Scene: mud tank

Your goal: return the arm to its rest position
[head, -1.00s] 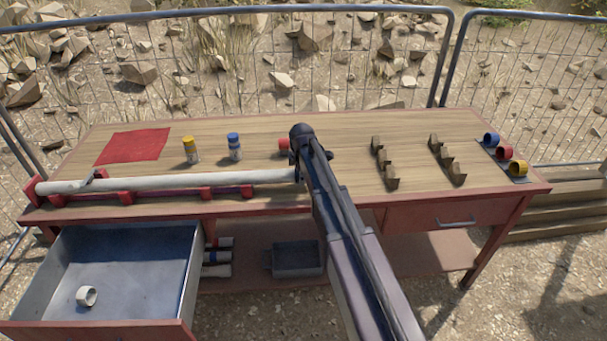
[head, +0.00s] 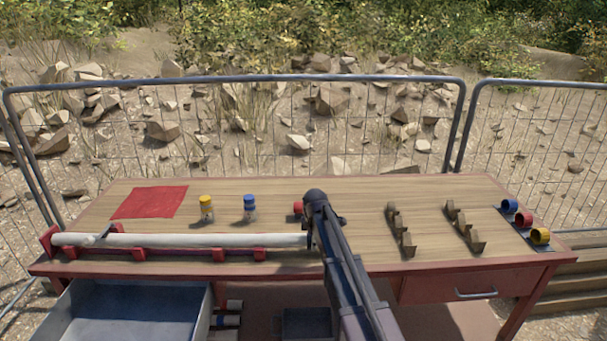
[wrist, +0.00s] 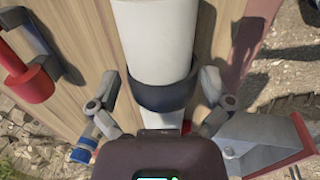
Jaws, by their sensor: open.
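My arm (head: 345,270) reaches over the workbench, its far end by the right end of a long white pipe (head: 190,240). My gripper (wrist: 160,78) is hidden behind the arm in the head view. In the wrist view its two fingers are apart, one on each side of the white pipe (wrist: 155,40), near a dark band (wrist: 163,96) around it. I cannot tell whether the fingers touch the pipe. The pipe lies level on red supports (head: 197,254).
The workbench (head: 350,195) holds a red cloth (head: 150,202), yellow-capped (head: 206,209) and blue-capped (head: 249,208) bottles, wooden cradles (head: 402,230) and coloured rings (head: 524,219). A drawer (head: 130,318) stands open at front left. A wire fence (head: 240,125) runs behind.

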